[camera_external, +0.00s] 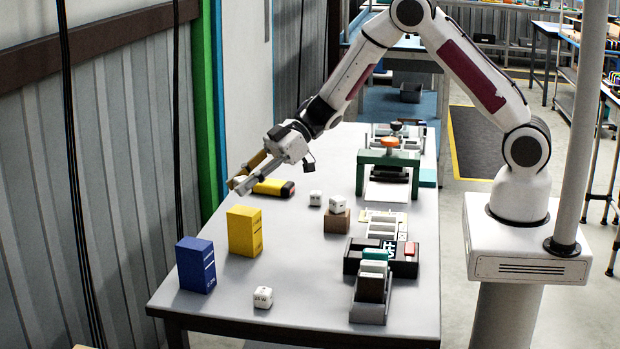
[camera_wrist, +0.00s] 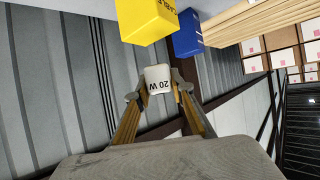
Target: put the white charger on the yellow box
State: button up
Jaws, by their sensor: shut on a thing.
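My gripper (camera_external: 242,186) is shut on a white charger (camera_wrist: 158,79) marked "20 W", which sits between the two fingertips in the wrist view. In the external view I cannot clearly make out the held charger at the fingertips. The gripper is above the table's left side, up and behind the yellow box (camera_external: 244,231). The yellow box stands upright on the table with its top bare. It also shows at the top of the wrist view (camera_wrist: 148,20), apart from the charger.
A blue box (camera_external: 196,264) stands left of the yellow one. Another white cube (camera_external: 263,297) lies in front; two more (camera_external: 315,198) (camera_external: 337,204) are farther back, one on a brown block (camera_external: 337,221). A yellow-black tool lies (camera_external: 272,187) near the gripper. A green stand (camera_external: 388,159) is right.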

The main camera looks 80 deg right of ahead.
aim_at(244, 210)
jog(key=shift+f, duration=0.2)
jog(key=shift+f, duration=1.9)
jog(key=o, duration=1.1)
jog(key=shift+f, duration=0.1)
jog(key=shift+s+d+r, duration=0.2)
jog(key=shift+d+r, duration=0.05)
jog(key=shift+r, duration=0.1)
jog(key=v, duration=1.1)
jog(key=shift+s, duration=0.2)
